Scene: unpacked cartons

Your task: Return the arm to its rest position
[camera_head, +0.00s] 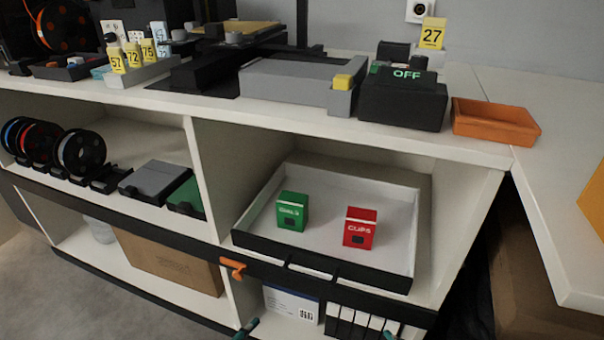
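No arm link of mine shows clearly in the head view. Two small teal tips stick up at the bottom edge, one left of centre (246,328) and one right of centre (389,335). They look like the ends of my grippers, but too little shows to tell whether they are open or shut or hold anything. They appear in front of the lowest shelf.
A white-lined tray (262,243) on the middle shelf holds a green box (292,211) and a red box (360,228). An orange tray (495,121) sits on the countertop. An orange hook (232,268) juts from the shelf's dark front edge. Grey floor shows lower left.

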